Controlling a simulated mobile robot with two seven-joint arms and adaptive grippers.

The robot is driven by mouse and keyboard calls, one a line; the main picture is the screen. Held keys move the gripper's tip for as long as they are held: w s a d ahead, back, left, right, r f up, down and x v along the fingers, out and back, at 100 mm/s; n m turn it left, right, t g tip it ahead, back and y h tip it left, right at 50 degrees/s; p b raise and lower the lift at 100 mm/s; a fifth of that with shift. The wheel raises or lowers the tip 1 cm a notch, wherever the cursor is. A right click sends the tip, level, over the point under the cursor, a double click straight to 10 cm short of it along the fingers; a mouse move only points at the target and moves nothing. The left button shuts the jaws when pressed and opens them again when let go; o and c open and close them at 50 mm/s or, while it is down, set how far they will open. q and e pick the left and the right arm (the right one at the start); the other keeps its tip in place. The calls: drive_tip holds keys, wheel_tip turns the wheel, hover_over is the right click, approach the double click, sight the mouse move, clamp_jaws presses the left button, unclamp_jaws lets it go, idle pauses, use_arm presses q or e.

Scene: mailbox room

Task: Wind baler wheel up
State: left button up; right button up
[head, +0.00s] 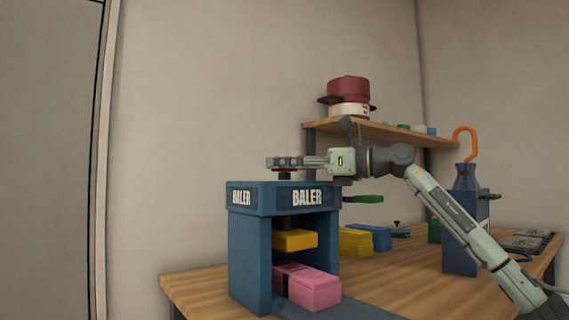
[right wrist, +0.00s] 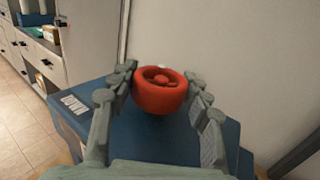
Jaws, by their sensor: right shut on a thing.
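The blue baler (head: 250,255) stands on the wooden table, with BALER written on its top edge. Its red wheel (right wrist: 160,92) sits on top; in the head view only a thin red strip shows under my fingers. My right gripper (head: 277,161) reaches in from the right, level, at the wheel. In the right wrist view its fingers are on both sides of the red wheel, shut on it. A yellow press block (head: 294,240) hangs inside the baler's opening, above a pink block (head: 312,290) with a gap between them. My left gripper is not in view.
The wooden table (head: 400,292) holds yellow and blue blocks (head: 355,242) behind the baler and a dark blue device (head: 460,235) at right, behind my forearm. A shelf (head: 385,130) with a red and white pot (head: 348,97) is above. The wall is close behind.

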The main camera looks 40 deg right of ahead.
drive_tip(key=shift+f, duration=0.1)
drive_tip(key=o, duration=1.2)
drive_tip(key=shift+s+d, duration=0.15)
drive_tip(key=shift+s, duration=0.4)
drive_tip(key=v, duration=1.1)
drive_tip(key=shift+w+d, duration=0.1)
drive_tip(key=shift+d, duration=0.05)
